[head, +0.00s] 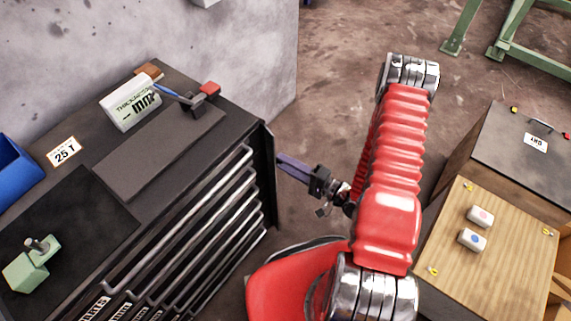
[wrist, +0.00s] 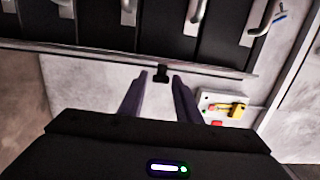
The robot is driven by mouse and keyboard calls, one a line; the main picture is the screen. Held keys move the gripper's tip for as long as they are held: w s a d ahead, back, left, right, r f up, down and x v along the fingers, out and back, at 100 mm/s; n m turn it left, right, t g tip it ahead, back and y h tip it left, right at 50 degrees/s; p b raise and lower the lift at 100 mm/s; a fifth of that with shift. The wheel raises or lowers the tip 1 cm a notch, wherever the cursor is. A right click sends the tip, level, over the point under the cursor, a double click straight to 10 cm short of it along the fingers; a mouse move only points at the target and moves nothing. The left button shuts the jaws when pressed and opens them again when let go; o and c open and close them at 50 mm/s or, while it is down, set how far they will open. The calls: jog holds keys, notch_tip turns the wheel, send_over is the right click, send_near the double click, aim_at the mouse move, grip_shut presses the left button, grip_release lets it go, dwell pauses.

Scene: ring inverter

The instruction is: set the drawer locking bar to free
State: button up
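The drawer locking bar (head: 269,175) is a dark upright strip at the right end of the black drawer cabinet (head: 185,225). In the wrist view the bar (wrist: 215,68) runs across the picture beside the drawer fronts. A small black tab (wrist: 161,73) sticks out from its edge. My gripper (wrist: 160,80) is open, its two purple fingers apart, with the tab in line with the gap between their tips. Whether the tab is inside the gap in depth, or touched, I cannot tell. In the head view my gripper (head: 281,163) is beside the bar, with fingertips near it.
Several drawer handles (head: 215,190) project from the cabinet front. A red seat (head: 285,285) is below my arm. A wooden-topped bench (head: 500,245) with two small white blocks stands at right. In the wrist view a white panel with a yellow part (wrist: 230,109) is right of my fingers.

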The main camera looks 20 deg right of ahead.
grip_shut()
jog(key=shift+f, duration=0.1)
jog(key=shift+w+d+n+g+y, duration=0.1)
jog(key=shift+d+n+g+y, duration=0.05)
jog(key=shift+n+g+y, duration=0.15)
jog(key=w+n+g+y, duration=0.4)
jog(key=w+n+g, duration=0.3)
jog(key=n+g, duration=0.6)
jog(key=shift+w+n+g, duration=0.2)
jog(key=shift+n+g, duration=0.2)
jog(key=shift+g, duration=3.1)
jog(key=shift+a+f+g, duration=0.15)
jog(key=shift+a+g, duration=0.05)
jog(key=shift+g, duration=0.1)
